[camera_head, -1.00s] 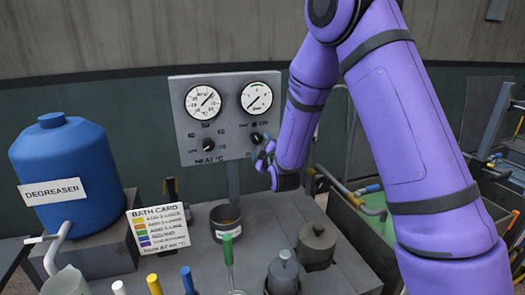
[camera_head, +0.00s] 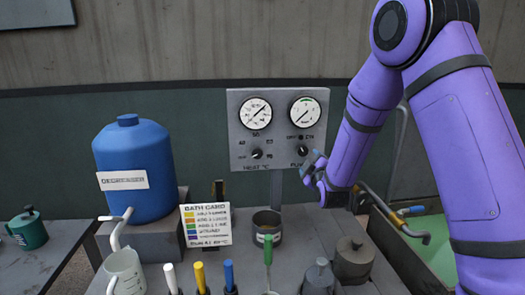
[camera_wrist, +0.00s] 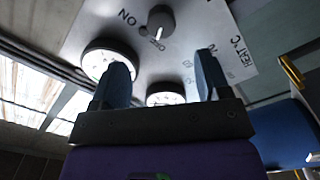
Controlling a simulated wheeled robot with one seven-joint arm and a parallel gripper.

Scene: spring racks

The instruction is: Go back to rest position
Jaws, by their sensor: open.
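My gripper (camera_head: 314,160) is at the end of my purple arm, in front of the lower right of the grey control panel (camera_head: 240,150). In the wrist view its two blue fingers (camera_wrist: 160,80) stand apart with nothing between them. Beyond them, that view shows the panel face (camera_wrist: 185,55) with two gauges and a dark knob (camera_wrist: 160,22) marked ON and OFF. In the head view the right knob (camera_head: 303,150) is just above my fingers. Whether the fingers touch the panel cannot be told.
A blue degreaser tank (camera_head: 135,185) and a bath card (camera_head: 206,226) stand left on the bench. A green basin (camera_head: 430,245) is at right. Free room is above the bench.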

